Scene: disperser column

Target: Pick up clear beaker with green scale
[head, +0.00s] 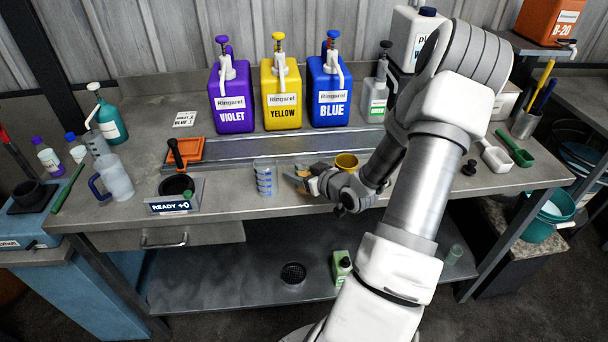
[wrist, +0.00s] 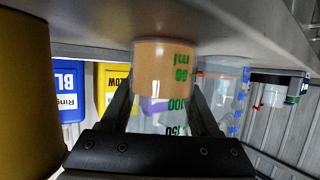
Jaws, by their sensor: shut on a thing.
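The clear beaker with green scale (wrist: 165,85) stands between my gripper's fingers (wrist: 163,110) in the wrist view, which is upside down. The fingers are shut on its sides. Its base end looks tan, and green volume marks run along the wall. In the head view my gripper (head: 308,183) is low over the front of the bench, and the beaker is mostly hidden by it. I cannot tell whether its base touches the bench.
A clear beaker with blue scale (head: 265,178) stands just left of my gripper. A mustard-yellow cup (head: 346,162) is close on the right. Violet (head: 231,95), yellow (head: 281,95) and blue (head: 330,95) pump jugs stand behind. A black bowl (head: 177,186) is further left.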

